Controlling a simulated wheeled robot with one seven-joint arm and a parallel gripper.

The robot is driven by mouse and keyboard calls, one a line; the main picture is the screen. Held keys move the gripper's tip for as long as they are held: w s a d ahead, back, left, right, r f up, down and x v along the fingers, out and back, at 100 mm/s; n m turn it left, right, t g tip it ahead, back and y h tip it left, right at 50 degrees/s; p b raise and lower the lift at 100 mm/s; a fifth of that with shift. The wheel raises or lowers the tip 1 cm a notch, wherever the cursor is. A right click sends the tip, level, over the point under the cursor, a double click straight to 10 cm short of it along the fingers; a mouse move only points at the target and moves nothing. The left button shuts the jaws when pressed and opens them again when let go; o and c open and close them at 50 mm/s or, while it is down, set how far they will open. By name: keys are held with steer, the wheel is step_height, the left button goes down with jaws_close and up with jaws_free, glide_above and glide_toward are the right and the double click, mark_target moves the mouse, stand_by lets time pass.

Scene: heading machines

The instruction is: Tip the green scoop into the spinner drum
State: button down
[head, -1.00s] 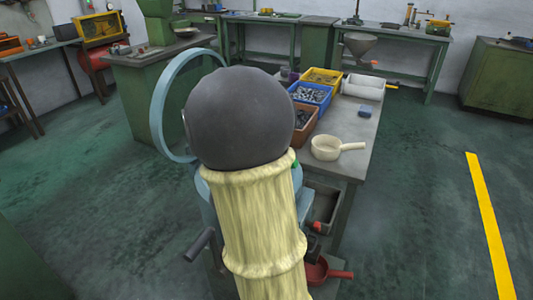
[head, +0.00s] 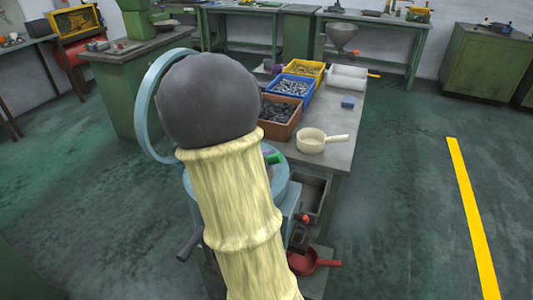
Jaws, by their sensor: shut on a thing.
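My own arm, in a pale yellow sleeve with a dark grey ball-shaped joint, fills the middle of the head view. It hides my gripper. A small green piece (head: 273,158), which looks like part of the green scoop, shows just right of the sleeve. It appears over the light blue round rim of what looks like the spinner drum (head: 285,176); whether they touch I cannot tell. The rest of the scoop and the drum's inside are hidden. A large light blue ring (head: 147,105) stands upright left of my arm.
Right of the drum, a grey bench (head: 325,160) holds a cream scoop (head: 311,141) and brown (head: 282,128), blue (head: 301,99) and yellow (head: 303,65) bins of parts. A red scoop (head: 314,262) lies low at front. Floor at right is clear.

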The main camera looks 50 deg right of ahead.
steer(key=p, duration=0.2)
steer(key=n+g+y+p, duration=0.1)
steer(key=p, duration=0.2)
steer(key=shift+w+d, duration=0.15)
steer(key=shift+w, duration=0.1)
steer(key=n+p, duration=0.1)
steer(key=p, duration=0.3)
steer(key=w+g+y+p, duration=0.1)
steer(key=p, duration=0.3)
steer(key=shift+d+r+n, duration=0.2)
steer(key=shift+r+n, duration=0.2)
steer(key=shift+w+d+g+y+p, duration=0.15)
steer(key=shift+g+y+p, duration=0.25)
steer(key=shift+p, duration=0.8)
steer(key=p, duration=0.2)
steer(key=n+g+p, duration=0.1)
steer(key=p, duration=0.2)
steer(key=shift+w+d+r+y, duration=0.1)
steer(key=shift+w+r+y, duration=0.05)
steer(key=shift+w+y, duration=0.2)
steer(key=shift+w+d+p, duration=0.15)
steer(key=shift+p, duration=1)
steer(key=shift+g+y+p, duration=0.25)
steer(key=shift+g+p, duration=0.05)
steer(key=shift+p, duration=0.05)
steer(key=shift+n+p, duration=0.3)
steer(key=shift+p, duration=0.1)
